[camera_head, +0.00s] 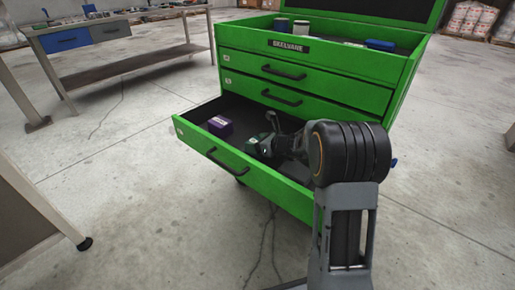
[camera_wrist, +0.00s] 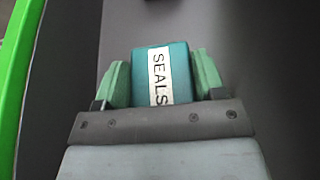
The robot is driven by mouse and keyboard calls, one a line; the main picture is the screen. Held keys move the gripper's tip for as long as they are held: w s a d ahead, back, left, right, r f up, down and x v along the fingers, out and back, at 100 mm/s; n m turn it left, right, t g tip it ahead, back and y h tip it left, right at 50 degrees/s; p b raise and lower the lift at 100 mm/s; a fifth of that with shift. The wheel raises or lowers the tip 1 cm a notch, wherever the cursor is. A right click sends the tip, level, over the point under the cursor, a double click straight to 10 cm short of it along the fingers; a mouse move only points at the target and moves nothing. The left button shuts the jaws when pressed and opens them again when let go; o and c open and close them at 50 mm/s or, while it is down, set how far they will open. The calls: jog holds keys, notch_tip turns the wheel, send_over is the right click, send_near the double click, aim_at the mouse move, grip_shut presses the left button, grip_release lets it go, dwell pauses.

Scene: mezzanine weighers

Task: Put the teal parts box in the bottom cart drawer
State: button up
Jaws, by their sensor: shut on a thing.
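The green tool cart has its bottom drawer (camera_head: 235,165) pulled open. My gripper (camera_wrist: 164,82) is inside that drawer, shut on the teal parts box (camera_wrist: 178,58), which carries a white label reading SEALS. The green finger pads press on both sides of the box. The drawer's dark floor (camera_wrist: 250,35) lies beneath the box; I cannot tell whether the box touches it. In the head view the box is mostly hidden by my gripper, which shows near the drawer's middle (camera_head: 268,143).
A purple box (camera_head: 219,126) lies in the drawer to the left of my gripper. Two shut drawers (camera_head: 290,85) are above. The cart's top tray holds cans (camera_head: 281,25) and a blue item (camera_head: 381,45). A workbench (camera_head: 120,65) stands at the back left.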

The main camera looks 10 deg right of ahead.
jog(key=shift+f, duration=0.4)
jog(key=shift+f, duration=0.15)
jog(key=o, duration=1)
jog(key=shift+r, duration=0.3)
jog(key=p+v, duration=0.2)
jog(key=v, duration=0.4)
jog(key=p+v, duration=0.2)
jog(key=v, duration=0.4)
jog(key=shift+s+d+f, duration=0.1)
jog(key=shift+f, duration=0.15)
